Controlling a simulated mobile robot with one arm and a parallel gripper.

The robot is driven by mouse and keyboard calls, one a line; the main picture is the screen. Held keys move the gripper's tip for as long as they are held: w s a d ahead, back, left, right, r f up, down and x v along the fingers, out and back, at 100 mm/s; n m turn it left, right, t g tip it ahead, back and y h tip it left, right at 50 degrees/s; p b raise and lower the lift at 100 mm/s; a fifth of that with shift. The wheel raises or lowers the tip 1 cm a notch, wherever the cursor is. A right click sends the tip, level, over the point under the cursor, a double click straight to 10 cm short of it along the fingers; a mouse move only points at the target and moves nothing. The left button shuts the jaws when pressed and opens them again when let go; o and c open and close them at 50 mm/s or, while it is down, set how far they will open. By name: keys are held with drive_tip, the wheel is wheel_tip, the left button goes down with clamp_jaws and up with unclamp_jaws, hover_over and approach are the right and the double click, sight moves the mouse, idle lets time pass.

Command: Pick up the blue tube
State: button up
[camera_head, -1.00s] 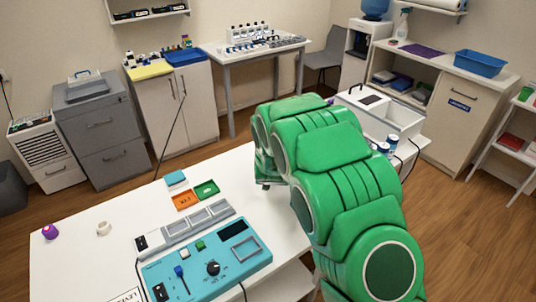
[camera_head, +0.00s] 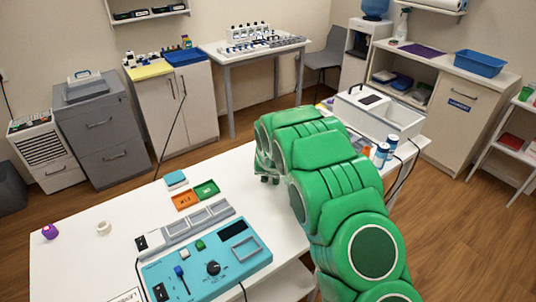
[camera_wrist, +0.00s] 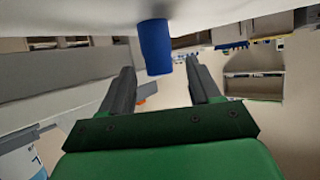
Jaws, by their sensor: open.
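The blue tube (camera_wrist: 155,46) shows in the wrist view, which looks inverted, with the white surface along the top edge. The tube stands out from that surface, roughly upright to it. My gripper (camera_wrist: 160,68) is open, with its two dark fingers spread to either side of the tube's line. The tube appears just beyond or between the fingertips; I cannot tell how deep, and no contact shows. In the head view I cannot make out the tube, and my green arm covers part of the table. Only the low end of my gripper (camera_head: 268,180) shows there.
A teal control panel (camera_head: 205,262) with a grey tray strip lies left of my arm. Orange (camera_head: 185,200) and green (camera_head: 206,189) trays sit behind it. Blue-white cans (camera_head: 381,154) and a white box (camera_head: 385,112) stand right of my arm. The left table area is mostly clear.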

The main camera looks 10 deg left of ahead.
drive_tip(key=c, duration=1.1)
